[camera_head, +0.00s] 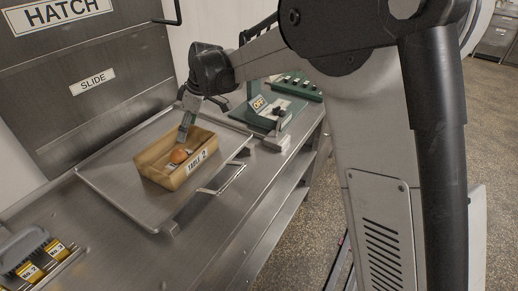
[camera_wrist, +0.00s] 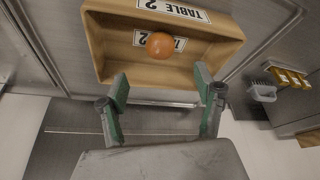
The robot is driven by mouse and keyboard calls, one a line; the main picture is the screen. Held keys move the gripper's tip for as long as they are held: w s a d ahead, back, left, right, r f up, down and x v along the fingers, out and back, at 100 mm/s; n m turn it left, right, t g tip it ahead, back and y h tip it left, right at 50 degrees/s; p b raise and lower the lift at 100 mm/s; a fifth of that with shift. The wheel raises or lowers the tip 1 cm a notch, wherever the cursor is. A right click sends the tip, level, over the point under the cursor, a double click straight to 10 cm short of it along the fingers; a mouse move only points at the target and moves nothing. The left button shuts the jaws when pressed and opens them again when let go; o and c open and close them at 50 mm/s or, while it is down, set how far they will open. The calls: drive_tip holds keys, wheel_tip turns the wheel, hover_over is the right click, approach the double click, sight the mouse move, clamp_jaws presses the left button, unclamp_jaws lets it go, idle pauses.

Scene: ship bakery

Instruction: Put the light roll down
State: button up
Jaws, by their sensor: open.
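A small round orange-brown roll (camera_head: 178,156) lies inside a wooden box (camera_head: 155,178) labelled TABLE 2. In the wrist view the roll (camera_wrist: 160,45) rests on the box floor beside a second TABLE 2 label, and the box (camera_wrist: 120,70) shows around it. My gripper (camera_head: 184,130) is at the box's back side, pointing down. In the wrist view my gripper (camera_wrist: 161,86) has its two green-padded fingers spread wide with nothing between them. The roll is apart from both fingers.
A green device with an OFF sign (camera_head: 258,103) stands behind to the right. Yellow-labelled items (camera_head: 30,271) sit at the front left. A hatch wall (camera_head: 80,70) rises behind.

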drive_tip(key=s+d+r+m+t+h, duration=0.15)
drive_tip(key=s+d+r+m, duration=0.35)
drive_tip(key=d, duration=0.6)
drive_tip(key=s+d+r+m+t, duration=0.25)
drive_tip(key=s+d+r, duration=0.4)
drive_tip(key=d, duration=0.35)
drive_tip(key=s+d+f+m+t+h, duration=0.1)
drive_tip(key=s+d+m, duration=0.3)
drive_tip(key=s+d, duration=0.4)
drive_tip(key=s+d+f+m+t+h, duration=0.1)
drive_tip(key=s+d+f+m, duration=0.3)
drive_tip(key=s+d, duration=0.4)
drive_tip(key=s+h, duration=0.1)
drive_tip(key=s, duration=0.3)
drive_tip(key=shift+s+d+f, duration=0.25)
drive_tip(key=shift+d+f, duration=0.05)
drive_tip(key=shift+m, duration=0.25)
wheel_tip(320, 180, down, 4)
drive_tip(key=b, duration=0.4)
drive_tip(key=shift+f, duration=0.15)
drive_tip(key=shift+c, duration=0.3)
